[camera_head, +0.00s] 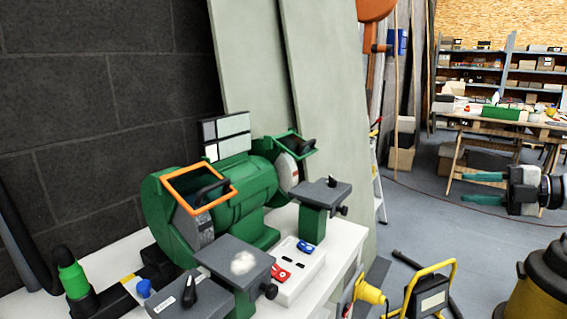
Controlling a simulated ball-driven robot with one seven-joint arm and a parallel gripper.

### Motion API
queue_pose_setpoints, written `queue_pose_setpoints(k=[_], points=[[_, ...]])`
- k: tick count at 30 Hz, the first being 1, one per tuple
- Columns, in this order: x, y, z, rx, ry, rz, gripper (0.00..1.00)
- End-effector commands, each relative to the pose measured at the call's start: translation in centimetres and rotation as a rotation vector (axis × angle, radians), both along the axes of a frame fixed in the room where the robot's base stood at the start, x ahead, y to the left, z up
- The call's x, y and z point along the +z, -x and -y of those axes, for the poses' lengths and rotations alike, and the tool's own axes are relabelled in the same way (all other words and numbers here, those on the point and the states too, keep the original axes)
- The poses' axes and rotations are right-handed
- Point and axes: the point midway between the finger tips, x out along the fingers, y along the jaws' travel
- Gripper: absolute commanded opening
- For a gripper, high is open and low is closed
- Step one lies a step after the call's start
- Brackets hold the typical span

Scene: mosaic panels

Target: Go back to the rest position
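My gripper (466,187) shows at the right edge of the head view, held sideways with its two teal fingers pointing left. The fingers are parallel and clearly apart, so it is open, with nothing between them. It is in front of the open grey floor and the far wooden workbench (480,128). It touches nothing that I can see. The rest of my arm is mostly outside the picture.
A green bench grinder (249,199) stands on a white bench (344,240) at left. Pale panels (318,110) lean behind it. A yellow-framed work light (430,292) and a yellow-black canister (540,285) stand on the floor (425,215) at lower right.

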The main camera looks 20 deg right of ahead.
Motion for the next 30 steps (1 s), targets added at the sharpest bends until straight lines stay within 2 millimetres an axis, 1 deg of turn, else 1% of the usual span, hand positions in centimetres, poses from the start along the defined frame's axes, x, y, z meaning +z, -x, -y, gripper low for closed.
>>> queue_pose_setpoints(k=[1,5,8,11,14,15,17,18,20,21,23,24,26,27,29,30], points=[[-1.0,-0.4,-0.8,-0.002,-0.021,-0.033,0.38],[-3.8,-1.1,-2.7,-0.027,-0.081,-0.135,0.38],[-6.5,-1.5,-4.5,-0.055,-0.136,-0.233,0.38],[-9.7,-1.6,-6.8,-0.095,-0.2,-0.353,0.38],[-13.8,-1.3,-10.2,-0.154,-0.279,-0.514,0.38],[-15.7,-0.9,-11.7,-0.188,-0.312,-0.589,0.38],[-18.5,0.0,-14.2,-0.245,-0.362,-0.707,0.38],[-20.3,0.8,-15.7,-0.289,-0.393,-0.783,0.38],[-22.7,2.3,-18.0,-0.36,-0.434,-0.892,0.38],[-24.2,3.5,-19.4,-0.412,-0.458,-0.964,0.38],[-26.3,5.4,-21.4,-0.494,-0.491,-1.062,0.38],[-27.6,6.9,-22.6,-0.554,-0.511,-1.126,0.38],[-29.2,9.3,-24.3,-0.649,-0.537,-1.211,0.38],[-30.1,11.0,-25.3,-0.717,-0.55,-1.263,0.38],[-31.3,13.8,-26.5,-0.824,-0.569,-1.332,0.38],[-31.9,15.7,-27.2,-0.9,-0.577,-1.371,0.38]])
